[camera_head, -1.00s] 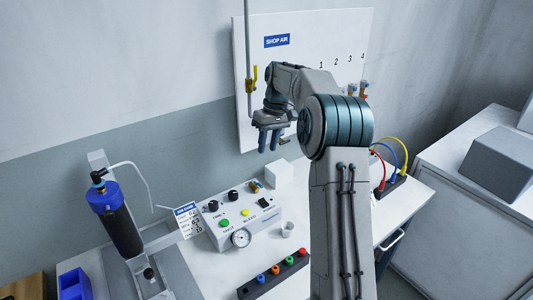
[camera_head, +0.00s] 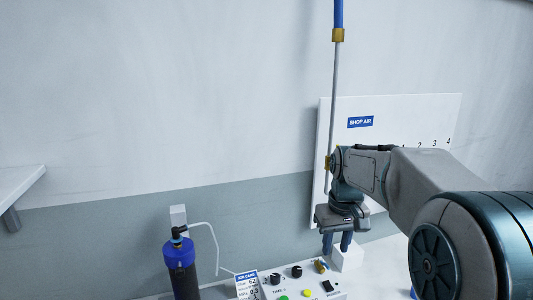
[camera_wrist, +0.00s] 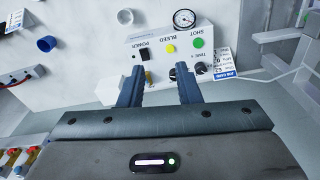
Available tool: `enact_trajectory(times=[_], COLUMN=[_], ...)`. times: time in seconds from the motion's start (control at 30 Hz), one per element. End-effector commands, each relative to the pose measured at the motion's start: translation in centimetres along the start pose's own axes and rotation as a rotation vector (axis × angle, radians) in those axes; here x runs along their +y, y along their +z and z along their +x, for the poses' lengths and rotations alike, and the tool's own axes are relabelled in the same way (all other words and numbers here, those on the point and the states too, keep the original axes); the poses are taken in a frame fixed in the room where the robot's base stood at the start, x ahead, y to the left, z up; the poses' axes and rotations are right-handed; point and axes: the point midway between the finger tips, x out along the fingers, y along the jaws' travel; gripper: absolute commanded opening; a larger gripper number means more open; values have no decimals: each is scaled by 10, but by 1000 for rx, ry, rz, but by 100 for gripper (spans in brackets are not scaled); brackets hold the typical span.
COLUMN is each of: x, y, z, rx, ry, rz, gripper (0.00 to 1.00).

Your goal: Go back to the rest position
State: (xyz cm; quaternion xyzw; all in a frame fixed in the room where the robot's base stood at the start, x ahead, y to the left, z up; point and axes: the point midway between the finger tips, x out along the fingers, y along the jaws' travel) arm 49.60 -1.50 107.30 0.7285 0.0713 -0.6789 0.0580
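My gripper (camera_head: 337,243) hangs fingers down in front of the shop air board (camera_head: 390,115), above the back of the bench. In the wrist view my gripper (camera_wrist: 158,72) has its two blue fingers apart with nothing between them, so it is open and empty. The control box (camera_head: 300,284) with its knobs and buttons is below it, and this box also shows in the wrist view (camera_wrist: 180,30) beyond the fingertips. The fingers look apart from the box.
A blue-capped dark cylinder (camera_head: 181,265) with a clear tube stands left of the job card (camera_head: 246,284). A vertical air pipe (camera_head: 336,90) runs down the wall beside my gripper. A shelf (camera_head: 20,185) is at far left. The wall area between is clear.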

Motion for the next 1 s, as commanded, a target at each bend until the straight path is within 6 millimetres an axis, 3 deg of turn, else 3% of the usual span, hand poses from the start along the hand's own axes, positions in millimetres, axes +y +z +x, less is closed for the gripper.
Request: enact_trajectory(times=[0.03, 0.23, 0.5, 0.7, 1.0], x=[-8, -27, -46, -50, -51], y=[19, 86, 167, 195, 198], z=[-4, 0, 24, 37, 39], rx=[15, 72, 149, 176, 177], ry=[13, 45, 51, 44, 43], rz=[13, 82, 163, 194, 197], gripper=[30, 30, 30, 30, 30])
